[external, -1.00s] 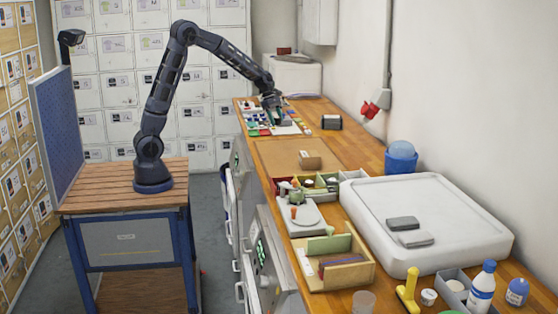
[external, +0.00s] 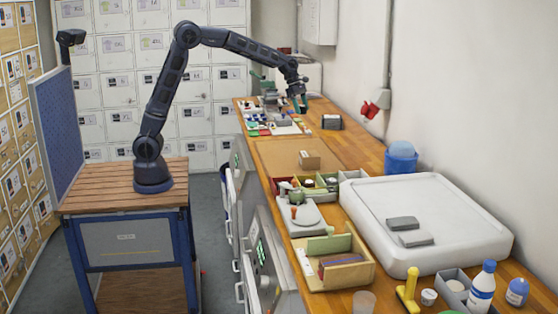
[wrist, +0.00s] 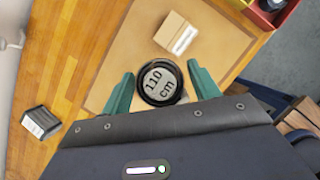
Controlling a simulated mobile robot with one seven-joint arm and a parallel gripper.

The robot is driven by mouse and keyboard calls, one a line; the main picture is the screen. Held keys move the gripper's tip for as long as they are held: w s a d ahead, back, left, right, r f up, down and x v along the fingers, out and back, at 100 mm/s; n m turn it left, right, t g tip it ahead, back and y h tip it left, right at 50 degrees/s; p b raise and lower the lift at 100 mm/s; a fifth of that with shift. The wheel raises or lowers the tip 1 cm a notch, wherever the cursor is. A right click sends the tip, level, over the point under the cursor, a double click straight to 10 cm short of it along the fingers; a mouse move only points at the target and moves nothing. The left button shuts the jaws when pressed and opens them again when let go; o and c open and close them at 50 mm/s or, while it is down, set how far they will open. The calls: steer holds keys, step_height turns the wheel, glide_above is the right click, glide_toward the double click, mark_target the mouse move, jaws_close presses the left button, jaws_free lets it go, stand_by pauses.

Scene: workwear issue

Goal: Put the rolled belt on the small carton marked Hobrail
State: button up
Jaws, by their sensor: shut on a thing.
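The rolled belt (wrist: 160,82) is a black coil with a pale face reading "110 cm". In the wrist view it sits between the two green fingers of my gripper (wrist: 161,70), which is shut on it. In the external view my gripper (external: 301,103) is above the far part of the bench, and the belt cannot be made out there. A small brown carton (external: 309,160) stands on the brown mat nearer the camera. In the wrist view the carton (wrist: 176,34) lies beyond the fingertips, apart from the belt, with a white label too small to read.
A dark box with a pale label (external: 331,122) stands right of the mat (external: 283,152). A divided tray (external: 335,174) is on the near side of the carton. Small coloured items (external: 265,128) lie left of my gripper. The mat around the carton is clear.

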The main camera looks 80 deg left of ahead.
step_height(320, 180, up, 2)
glide_above(312, 154)
steer(key=f, duration=1.3)
steer(key=s+f, duration=0.1)
steer(key=f, duration=0.5)
steer(key=shift+a+f, duration=0.35)
steer(key=shift+a, duration=0.05)
steer(key=shift+f, duration=0.2)
steer(key=o, duration=1.1)
steer(key=shift+c, duration=0.2)
steer(key=shift+r, duration=0.1)
